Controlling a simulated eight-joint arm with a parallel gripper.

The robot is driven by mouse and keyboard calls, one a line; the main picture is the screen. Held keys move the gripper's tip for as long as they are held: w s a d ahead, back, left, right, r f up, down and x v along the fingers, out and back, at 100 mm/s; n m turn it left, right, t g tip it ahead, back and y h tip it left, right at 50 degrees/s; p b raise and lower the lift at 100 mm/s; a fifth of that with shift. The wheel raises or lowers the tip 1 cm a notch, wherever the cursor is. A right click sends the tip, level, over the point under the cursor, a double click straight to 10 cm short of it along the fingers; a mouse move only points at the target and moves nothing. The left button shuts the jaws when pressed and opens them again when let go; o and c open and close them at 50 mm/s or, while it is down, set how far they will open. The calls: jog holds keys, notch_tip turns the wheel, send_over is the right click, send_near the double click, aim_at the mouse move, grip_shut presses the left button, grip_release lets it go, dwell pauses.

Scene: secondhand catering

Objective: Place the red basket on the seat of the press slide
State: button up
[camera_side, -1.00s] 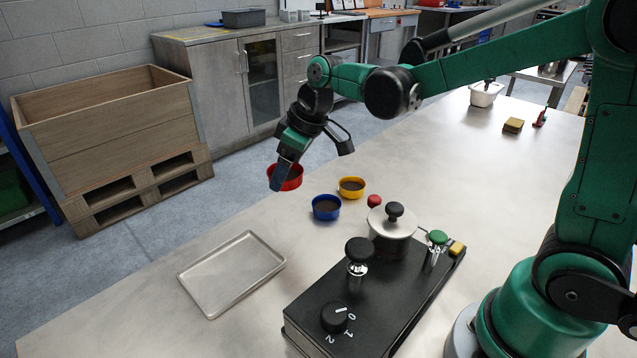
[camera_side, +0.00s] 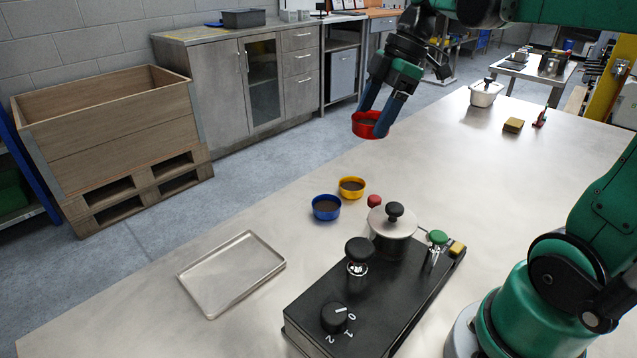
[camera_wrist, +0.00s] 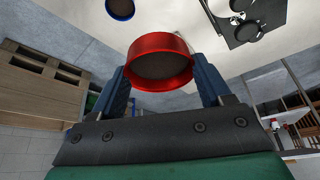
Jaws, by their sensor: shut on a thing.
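The red basket (camera_side: 368,131) is a shallow round cup with a dark inside. My gripper (camera_side: 376,112) is shut on it and holds it in the air above the far part of the table. In the wrist view the red basket (camera_wrist: 158,43) sits between my two blue fingers (camera_wrist: 160,75). The black machine (camera_side: 315,312) stands at the front of the table, with a dial, a black knob, a green knob, a red knob and a round metal top (camera_side: 388,227). I cannot tell which part is the slide's seat. The machine is partly visible in the wrist view (camera_wrist: 243,32).
A blue cup (camera_side: 326,214) and a yellow cup (camera_side: 352,196) stand behind the machine. An empty metal tray (camera_side: 232,300) lies at the left. A lidded white container (camera_side: 484,98) and a sponge (camera_side: 513,126) sit farther back. The table's middle right is clear.

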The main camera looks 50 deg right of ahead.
jog(key=s+d+r+n+g, duration=0.1)
jog(key=s+d+n+g, duration=0.15)
jog(key=s+n, duration=0.45)
jog(key=shift+m+y, duration=0.3)
jog(key=shift+m, duration=0.2)
jog(key=f, duration=0.6)
jog(key=s+f, duration=0.1)
jog(key=f, duration=1.2)
jog(key=shift+s+d+f, duration=0.2)
jog(key=shift+d+f, duration=0.1)
jog(key=o, duration=1.2)
jog(key=shift+f, duration=0.15)
jog(key=v, duration=1.2)
